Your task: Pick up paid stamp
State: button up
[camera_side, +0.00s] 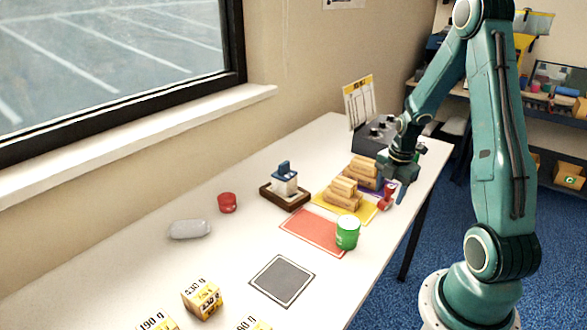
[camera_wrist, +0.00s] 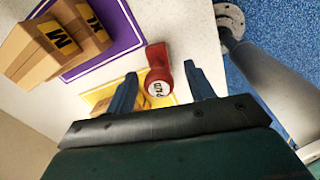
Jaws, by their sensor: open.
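A red stamp with a round white label stands at the right edge of the yellow mat (camera_side: 330,205) in the side view. In the wrist view this red stamp (camera_wrist: 159,55) lies between the two blue fingers of my gripper (camera_wrist: 161,72), with gaps on both sides. In the side view my gripper (camera_side: 402,188) is low beside the stamp, pointing down. It is open and holds nothing. Part of the stamp is close to the fingers, and contact cannot be told.
Tan cartons (camera_side: 343,192) sit on the yellow mat and others on a purple mat (camera_wrist: 122,22). A blue-topped stamp (camera_side: 285,180) rests in a wooden tray. A green can (camera_side: 347,232) stands on the red mat (camera_side: 305,230).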

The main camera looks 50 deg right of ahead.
jog(key=shift+w+f, duration=0.15)
jog(key=shift+f, duration=1.3)
jog(key=c, duration=1)
